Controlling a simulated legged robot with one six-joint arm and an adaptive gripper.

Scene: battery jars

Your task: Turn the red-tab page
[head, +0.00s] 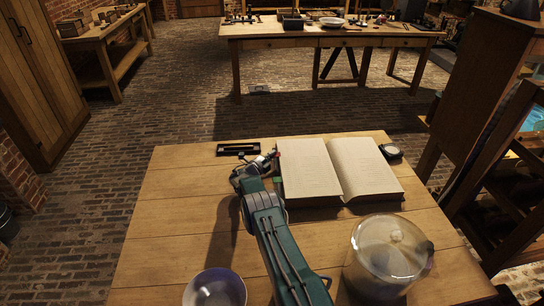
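An open book (308,172) with two pale pages of fine lines lies on the wooden table (180,210), its spine running roughly away from me. A tiny reddish spot shows at the upper left edge of the left page; it is too small to tell whether it is the red tab. My gripper (268,163) is close beside the left edge of the book, low near the table. It is small and dark here, so I cannot tell whether its fingers are open or shut, or whether they touch a page. My arm hides part of the table left of the book.
A lidded glass jar (388,258) stands in front of the book, right of my arm. A bowl (215,289) is at the front left. The table's left side is clear.

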